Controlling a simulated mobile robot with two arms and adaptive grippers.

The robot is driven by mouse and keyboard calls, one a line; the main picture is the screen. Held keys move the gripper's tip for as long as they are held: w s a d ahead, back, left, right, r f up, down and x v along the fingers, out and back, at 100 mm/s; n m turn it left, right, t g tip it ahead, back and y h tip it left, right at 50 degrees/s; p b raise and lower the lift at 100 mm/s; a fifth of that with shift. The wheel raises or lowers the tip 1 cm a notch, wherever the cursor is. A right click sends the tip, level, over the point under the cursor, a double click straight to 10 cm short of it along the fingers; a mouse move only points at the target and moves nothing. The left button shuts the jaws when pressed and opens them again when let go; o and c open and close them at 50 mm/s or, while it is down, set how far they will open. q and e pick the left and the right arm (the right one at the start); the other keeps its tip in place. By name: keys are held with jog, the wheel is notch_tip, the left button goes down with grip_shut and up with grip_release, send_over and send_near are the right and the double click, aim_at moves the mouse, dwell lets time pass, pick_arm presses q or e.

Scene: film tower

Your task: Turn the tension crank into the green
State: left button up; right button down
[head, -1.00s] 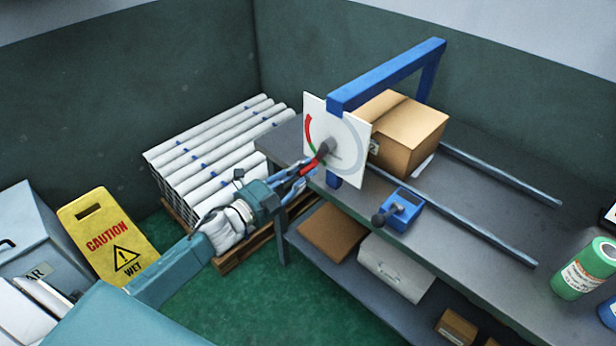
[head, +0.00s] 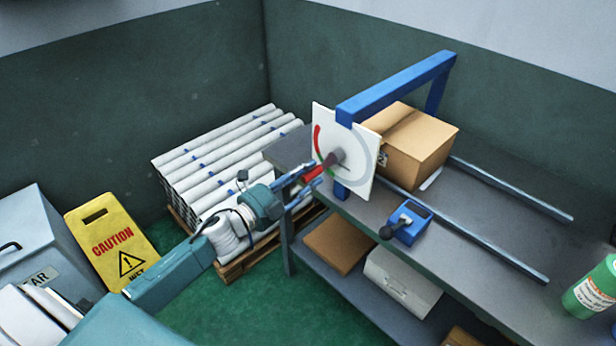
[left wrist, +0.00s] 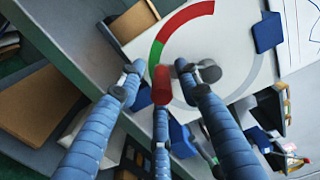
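The tension crank has a red handle (head: 313,173) and a dark hub (head: 336,157) on a white gauge plate (head: 367,178). The plate hangs at the near end of the blue frame. The handle slants down to the left from the hub. In the left wrist view, the red handle (left wrist: 162,84) shows between my blue fingers, and the red and green arc (left wrist: 187,22) curves above it. My left gripper (head: 298,180) is around the handle, with narrow gaps showing beside it. Contact is hard to tell. No separate pointer is clear. My right gripper is out of view.
The blue frame (head: 400,85) stands on a grey bench (head: 480,215) beside a cardboard box (head: 415,145). A small blue device (head: 408,222) sits in front. White tubes (head: 225,150) are stacked on a pallet at left. A yellow caution sign (head: 108,240) stands near my arm.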

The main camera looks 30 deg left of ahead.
pick_arm(q)
jog(key=shift+s+f, duration=0.15)
jog(key=shift+s, duration=0.4)
jog(key=v, duration=1.1)
jog(key=shift+a, duration=0.15)
